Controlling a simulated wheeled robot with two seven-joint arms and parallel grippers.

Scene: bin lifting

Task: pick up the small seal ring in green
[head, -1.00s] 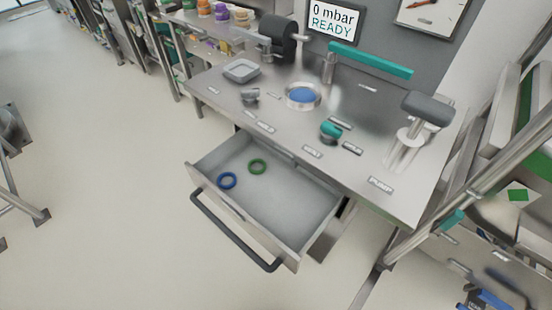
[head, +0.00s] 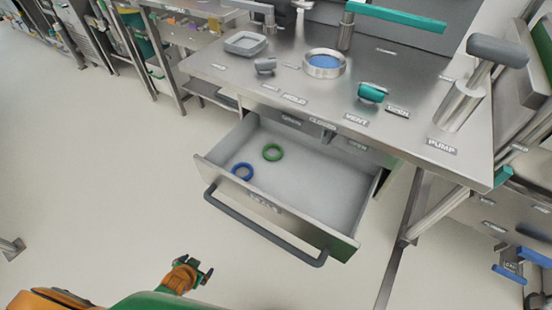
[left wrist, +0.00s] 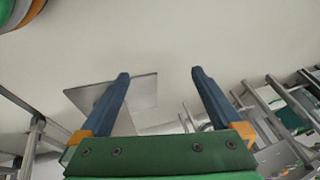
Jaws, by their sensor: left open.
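The small green seal ring (head: 272,145) lies flat in the open drawer (head: 318,190), near its back left part. A blue ring (head: 235,171) lies in the same drawer, nearer the front left corner and apart from the green one. My left gripper (head: 197,267) is low in the head view, in front of and below the drawer, apart from it and from both rings. In the left wrist view its two dark blue fingers (left wrist: 160,75) are spread with nothing between them. No ring is recognizable in that view. My right gripper is not in view.
The drawer's dark bar handle (head: 262,232) runs along its front. Above is a steel bench (head: 300,95) with a grey tray (head: 245,43), a round blue-centred fixture (head: 324,64), a teal knob (head: 372,92) and a pump post (head: 463,105). The floor left of the drawer is clear.

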